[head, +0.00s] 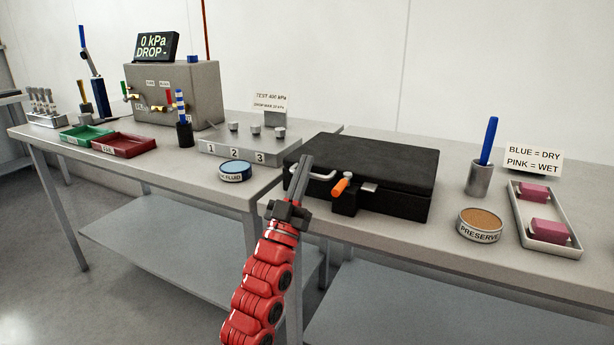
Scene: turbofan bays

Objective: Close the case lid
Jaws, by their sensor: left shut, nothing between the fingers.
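The black case (395,200) sits on the right-hand bench near its left end. Its lid (385,157) lies flat across the top and looks down; I cannot tell whether it is latched. My right gripper is not in view.
An orange-handled item (341,187) sits at the case front. Right of the case stand a preserve tin (480,223), a metal cup (478,180) and a tray with pink blocks (545,240). Left are a blue fluid tin (235,171) and a numbered block (240,150).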

